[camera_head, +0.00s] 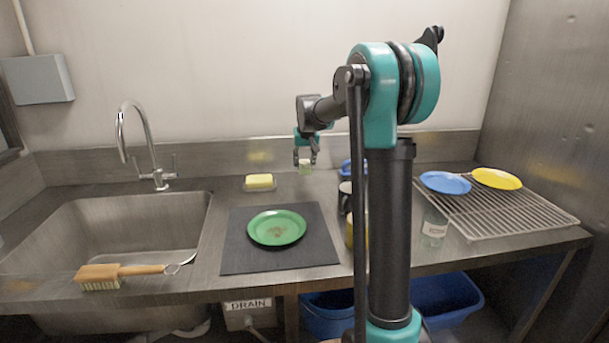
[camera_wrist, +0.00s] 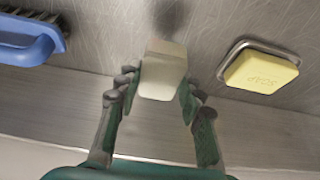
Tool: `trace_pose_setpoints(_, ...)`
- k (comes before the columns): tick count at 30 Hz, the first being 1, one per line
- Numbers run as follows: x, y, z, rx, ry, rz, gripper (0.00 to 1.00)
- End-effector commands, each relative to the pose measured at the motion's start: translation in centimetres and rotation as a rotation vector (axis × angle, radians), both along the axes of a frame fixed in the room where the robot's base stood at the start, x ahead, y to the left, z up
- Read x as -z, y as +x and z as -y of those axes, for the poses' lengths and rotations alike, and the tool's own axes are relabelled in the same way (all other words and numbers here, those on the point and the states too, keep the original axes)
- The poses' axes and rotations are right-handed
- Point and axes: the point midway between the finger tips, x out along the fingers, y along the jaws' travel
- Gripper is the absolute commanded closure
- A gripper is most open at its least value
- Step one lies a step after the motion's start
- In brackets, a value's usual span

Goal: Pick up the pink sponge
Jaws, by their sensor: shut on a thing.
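My gripper (camera_head: 306,157) is above the back of the counter, to the right of the soap. It is shut on a small pale block (camera_wrist: 163,72), which also shows below the fingers in the head view (camera_head: 305,168). The block looks off-white to pale green, not pink, and I cannot tell whether it is the sponge. In the wrist view the fingers (camera_wrist: 160,90) press on both its sides. A dark shadow lies on the counter beyond it. No clearly pink sponge shows in either view.
Yellow soap (camera_wrist: 262,71) sits in a metal dish. A blue brush (camera_wrist: 28,40) lies on the other side. A green plate (camera_head: 277,227) is on a dark mat (camera_head: 238,258), near the sink (camera_head: 100,235). A wire rack (camera_head: 510,215) holds blue and yellow plates.

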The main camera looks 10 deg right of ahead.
Motion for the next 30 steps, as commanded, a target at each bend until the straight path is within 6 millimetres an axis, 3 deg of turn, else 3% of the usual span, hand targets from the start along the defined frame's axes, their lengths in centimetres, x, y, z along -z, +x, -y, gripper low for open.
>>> trace_pose_setpoints(6,-6.5,0.0,0.0,0.0,0.0,0.0,0.73)
trace_pose_setpoints(15,-12.4,0.0,0.0,0.0,0.0,0.0,0.73)
trace_pose_setpoints(21,-14.0,0.0,0.0,0.0,0.0,0.0,0.73)
trace_pose_setpoints(30,-14.1,0.0,0.0,0.0,0.0,0.0,0.73)
